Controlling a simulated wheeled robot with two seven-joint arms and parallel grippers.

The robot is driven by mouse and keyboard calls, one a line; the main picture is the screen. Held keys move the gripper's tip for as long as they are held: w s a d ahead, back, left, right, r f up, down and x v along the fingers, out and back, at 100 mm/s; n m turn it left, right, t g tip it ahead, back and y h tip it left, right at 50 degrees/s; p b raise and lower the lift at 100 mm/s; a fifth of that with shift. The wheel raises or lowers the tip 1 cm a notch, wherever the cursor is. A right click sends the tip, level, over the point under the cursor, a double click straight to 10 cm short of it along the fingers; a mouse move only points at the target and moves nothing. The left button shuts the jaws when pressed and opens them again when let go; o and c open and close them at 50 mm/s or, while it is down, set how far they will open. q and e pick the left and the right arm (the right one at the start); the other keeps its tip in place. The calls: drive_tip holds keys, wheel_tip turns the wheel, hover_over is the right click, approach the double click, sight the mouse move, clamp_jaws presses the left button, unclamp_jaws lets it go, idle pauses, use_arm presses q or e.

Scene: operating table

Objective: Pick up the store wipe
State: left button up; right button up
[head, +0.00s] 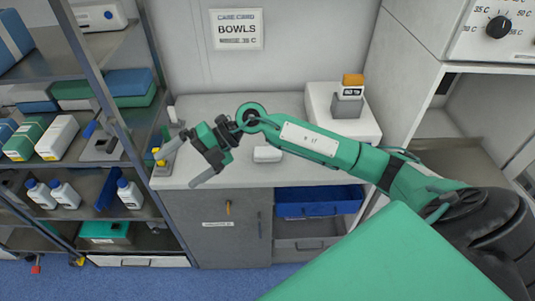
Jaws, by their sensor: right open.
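No other thing is clearly a wipe. My right gripper (177,170) is open and empty, near the counter's left end, with its fingers spread toward the lower left. It is left of the white block and apart from it. My left gripper is not in view.
A metal shelf rack (92,60) with boxes and white bottles (65,195) stands close on the left. A white device (325,105) sits at the counter's right back. Below are a blue drawer bin (318,208) and a grey cabinet door (222,243). The counter's middle is mostly clear.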

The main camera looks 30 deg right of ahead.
drive_tip(key=w+d+f+h, duration=0.3)
drive_tip(key=d+h, duration=0.3)
drive_tip(key=d, duration=0.3)
drive_tip(key=m+g+h+p, duration=0.2)
drive_tip(key=m+h, duration=0.1)
drive_tip(key=h, duration=0.4)
hover_over(268, 150)
drive_tip(key=f, duration=0.6)
drive_tip(key=shift+s+a+f, duration=0.1)
drive_tip(key=shift+s+f, duration=0.2)
drive_tip(key=shift+f+p, duration=0.5)
drive_tip(key=shift+p, duration=0.15)
drive_tip(key=f, duration=0.1)
drive_tip(key=f+p, duration=0.1)
drive_tip(key=f, duration=0.1)
drive_tip(key=shift+w+f+p, duration=0.25)
drive_tip(key=shift+w+p, duration=0.05)
drive_tip(key=shift+p, duration=0.05)
drive_tip(key=shift+f, duration=0.5)
drive_tip(key=c, duration=0.9)
drive_tip(key=shift+r, duration=0.1)
